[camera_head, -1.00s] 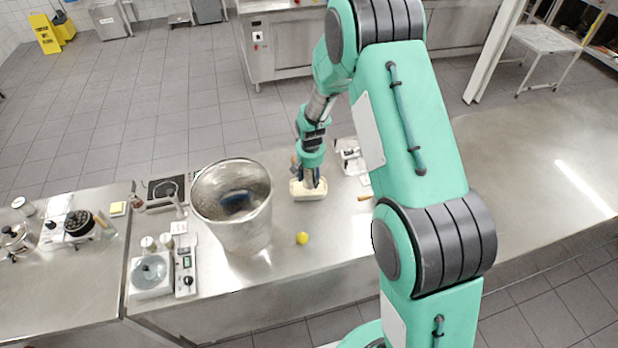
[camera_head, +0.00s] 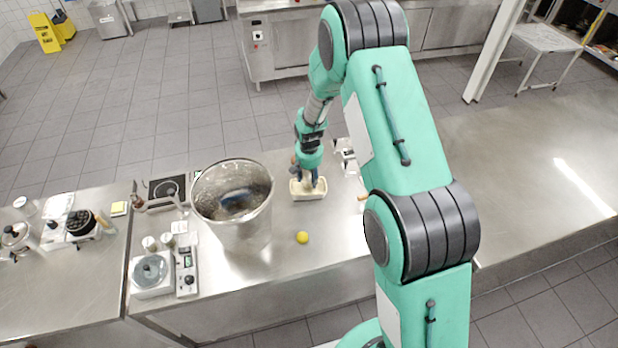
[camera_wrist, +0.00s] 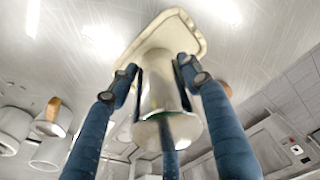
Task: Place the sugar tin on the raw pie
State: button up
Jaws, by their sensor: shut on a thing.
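The raw pie is a cream, rectangular dish (camera_head: 297,194) on the steel counter, right of the big metal pot. It also shows at the top of the wrist view (camera_wrist: 190,22). My gripper (camera_head: 308,184) is over the dish. In the wrist view, its blue fingers (camera_wrist: 158,80) are shut around a pale metallic cylinder, the sugar tin (camera_wrist: 160,95). The tin's far end overlaps the dish in that view. I cannot tell whether it touches the dish. In the head view the tin is small and mostly hidden by my fingers.
The tall metal pot (camera_head: 246,228) stands close on the left. A lemon (camera_head: 302,238) lies in front of the dish. A white-and-dark item (camera_head: 346,155) lies behind right. A scale (camera_head: 152,275) stands at front left. The counter's right side is clear.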

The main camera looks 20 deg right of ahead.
jog(key=shift+f, duration=0.45)
jog(key=shift+f, duration=0.15)
jog(key=o, duration=1.5)
jog(key=shift+s+a+r+b, duration=0.1)
jog(key=shift+s+r+b, duration=0.15)
jog(key=shift+r, duration=1.8)
jog(key=shift+s+r+b, duration=0.1)
jog(key=shift+s+r, duration=0.1)
jog(key=shift+r, duration=1.8)
jog(key=shift+s+a+r+b, duration=0.1)
jog(key=shift+s+r+b, duration=0.15)
jog(key=shift+r, duration=1.8)
